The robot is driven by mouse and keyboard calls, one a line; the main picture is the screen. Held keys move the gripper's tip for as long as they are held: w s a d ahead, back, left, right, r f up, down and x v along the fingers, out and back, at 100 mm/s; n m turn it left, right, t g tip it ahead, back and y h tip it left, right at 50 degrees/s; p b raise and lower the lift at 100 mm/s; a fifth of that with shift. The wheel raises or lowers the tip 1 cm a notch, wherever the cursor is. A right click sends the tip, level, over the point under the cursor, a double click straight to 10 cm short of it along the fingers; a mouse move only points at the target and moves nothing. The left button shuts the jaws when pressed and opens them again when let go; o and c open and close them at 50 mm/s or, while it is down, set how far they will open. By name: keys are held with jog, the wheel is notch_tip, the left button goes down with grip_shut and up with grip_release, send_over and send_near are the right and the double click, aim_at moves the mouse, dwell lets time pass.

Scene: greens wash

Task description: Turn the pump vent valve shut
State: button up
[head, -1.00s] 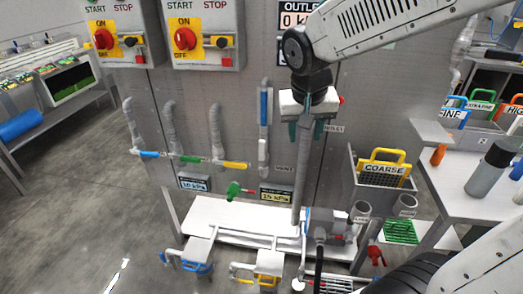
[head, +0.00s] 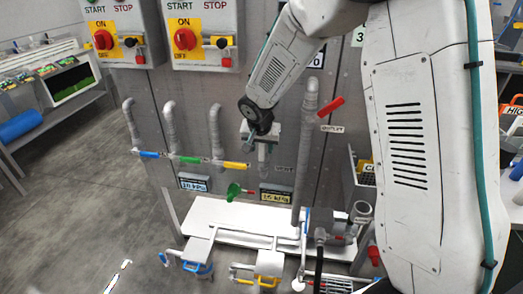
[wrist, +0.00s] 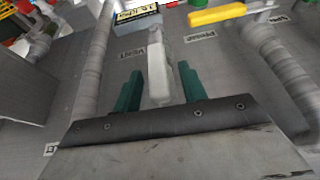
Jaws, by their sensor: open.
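The pump vent valve's white lever (wrist: 159,72) stands between my two green fingers in the wrist view, pointing along the picture's height. The VENT label (wrist: 155,36) is on the grey panel just beside it. In the head view my gripper (head: 262,138) is at the vent pipe, and the lever's lower part (head: 262,154) shows beneath it. My gripper (wrist: 161,88) is open, with a finger on either side of the lever and visible gaps. The valve body is mostly hidden behind the gripper and arm.
Blue (head: 149,154), green (head: 189,159) and yellow (head: 236,165) levers sit on pipes to the left. A red outlet lever (head: 330,106) is to the right. A gauge (head: 277,196) hangs below, above the white bench (head: 235,217). My arm covers the right side.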

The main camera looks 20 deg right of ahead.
jog(key=shift+x, duration=1.15)
jog(key=shift+c, duration=0.3)
grip_shut()
